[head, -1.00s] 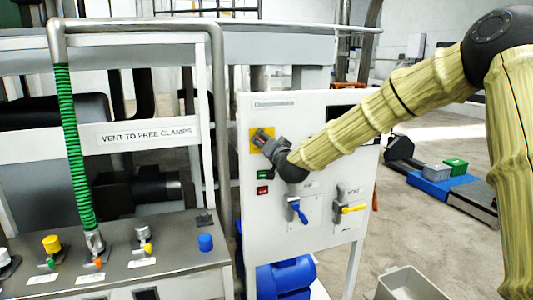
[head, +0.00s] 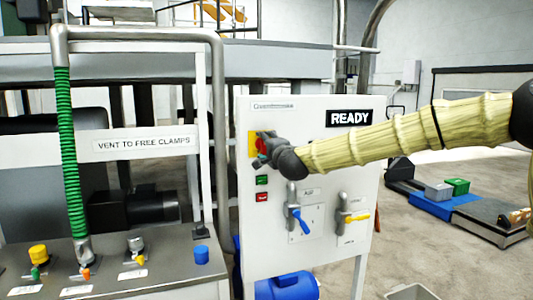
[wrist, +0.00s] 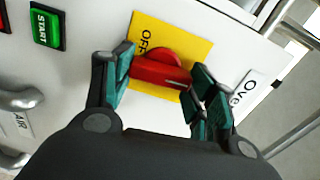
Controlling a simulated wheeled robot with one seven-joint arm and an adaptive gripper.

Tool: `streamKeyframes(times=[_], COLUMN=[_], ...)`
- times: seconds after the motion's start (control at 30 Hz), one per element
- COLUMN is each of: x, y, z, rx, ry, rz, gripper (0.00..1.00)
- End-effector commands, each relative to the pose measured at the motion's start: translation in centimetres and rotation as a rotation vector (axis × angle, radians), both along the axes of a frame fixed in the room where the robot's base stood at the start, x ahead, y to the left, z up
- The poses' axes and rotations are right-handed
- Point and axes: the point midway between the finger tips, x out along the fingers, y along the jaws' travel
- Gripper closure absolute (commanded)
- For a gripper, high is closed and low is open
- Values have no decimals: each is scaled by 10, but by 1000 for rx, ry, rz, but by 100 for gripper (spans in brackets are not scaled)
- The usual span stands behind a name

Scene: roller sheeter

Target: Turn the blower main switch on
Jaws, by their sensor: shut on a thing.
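The blower main switch is a red rotary handle (wrist: 160,70) on a yellow plate (wrist: 190,45), set in the upper left of the white control panel (head: 300,240). "OFF" is printed on the plate beside the handle in the wrist view. My gripper (wrist: 164,73) has one finger on each side of the red handle and is shut on it. In the head view my gripper (head: 262,149) covers much of the switch, with part of the yellow plate (head: 252,144) showing at its left.
A green START button (wrist: 47,26) and a red button (head: 262,197) sit below the switch. Blue (head: 295,213) and yellow (head: 357,217) valve levers are lower on the panel. A "READY" display (head: 349,118) is at the upper right. A bench with knobs (head: 150,275) stands left.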

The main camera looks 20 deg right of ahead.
Motion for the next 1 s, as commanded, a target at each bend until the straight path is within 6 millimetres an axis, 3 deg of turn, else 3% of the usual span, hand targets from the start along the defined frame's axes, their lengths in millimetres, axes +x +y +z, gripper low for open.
streamKeyframes(times=[0.73,0.77,0.8,0.87,1.0], x=[0,0,0,0,0], y=[-1,-1,-1,0,0], z=[-1,-1,-1,-1,-1], rx=[83,83,83,83,82], ry=[5,5,5,4,4], rz=[-2,-2,-2,-1,0], gripper=[67,38,30,21,21])
